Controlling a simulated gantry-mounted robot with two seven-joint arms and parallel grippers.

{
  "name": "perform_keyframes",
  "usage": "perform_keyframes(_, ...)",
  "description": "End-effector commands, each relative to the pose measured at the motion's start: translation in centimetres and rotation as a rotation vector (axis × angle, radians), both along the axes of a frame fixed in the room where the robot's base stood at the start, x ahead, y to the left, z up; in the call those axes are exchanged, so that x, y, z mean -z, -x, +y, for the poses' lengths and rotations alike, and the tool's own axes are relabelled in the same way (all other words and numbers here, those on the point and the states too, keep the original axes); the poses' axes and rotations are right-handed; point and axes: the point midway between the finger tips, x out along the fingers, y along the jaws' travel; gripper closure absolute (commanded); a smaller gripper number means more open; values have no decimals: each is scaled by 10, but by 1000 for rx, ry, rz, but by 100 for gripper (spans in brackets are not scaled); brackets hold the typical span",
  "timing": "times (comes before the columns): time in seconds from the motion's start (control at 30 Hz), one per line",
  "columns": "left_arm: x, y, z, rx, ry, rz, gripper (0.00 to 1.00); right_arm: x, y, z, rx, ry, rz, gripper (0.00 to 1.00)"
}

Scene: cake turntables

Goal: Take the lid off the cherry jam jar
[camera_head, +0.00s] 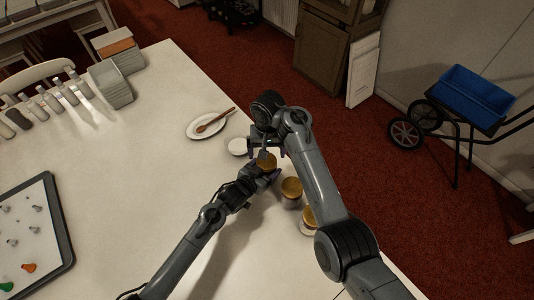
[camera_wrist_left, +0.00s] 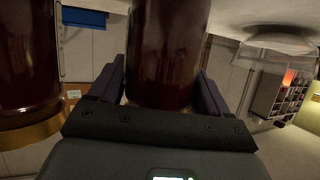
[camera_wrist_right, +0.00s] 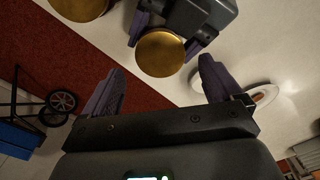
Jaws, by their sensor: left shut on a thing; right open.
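My left gripper (camera_head: 264,173) is shut on a dark red jam jar (camera_wrist_left: 166,50) with a gold lid (camera_head: 267,160). The lid is on the jar, and it also shows in the right wrist view (camera_wrist_right: 160,54). No label is visible, so I cannot read the flavour. My right gripper (camera_head: 265,149) is open above and beside that lid; in the right wrist view its two fingers stand apart, with the lid ahead between them and no visible contact. A second gold-lidded jar (camera_head: 291,190) stands close to the right. A third jar (camera_head: 309,216) stands nearer the table edge.
A small white dish (camera_head: 238,147) sits left of the held jar. A plate (camera_head: 194,129) with a wooden spoon (camera_head: 214,121) lies behind it. The table's right edge runs close by the jars. A framed board (camera_head: 70,240) lies far left; the middle of the table (camera_head: 130,160) is clear.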

Motion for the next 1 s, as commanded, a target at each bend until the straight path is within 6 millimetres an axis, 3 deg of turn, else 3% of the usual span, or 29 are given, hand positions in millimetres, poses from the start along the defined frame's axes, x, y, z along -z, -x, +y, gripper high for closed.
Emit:
perform_keyframes(0.03, 7, 2, 2, -1, -10, 10, 100, 0, 0, 0, 9, 1, 2, 7)
perform_keyframes(0.67, 7, 2, 2, 0, -8, 10, 100, -36, -4, -5, 565, -13, 14, 7)
perform_keyframes(1.0, 6, 2, 2, 0, -8, 10, 100, -1, -1, 0, 574, -9, 11, 7)
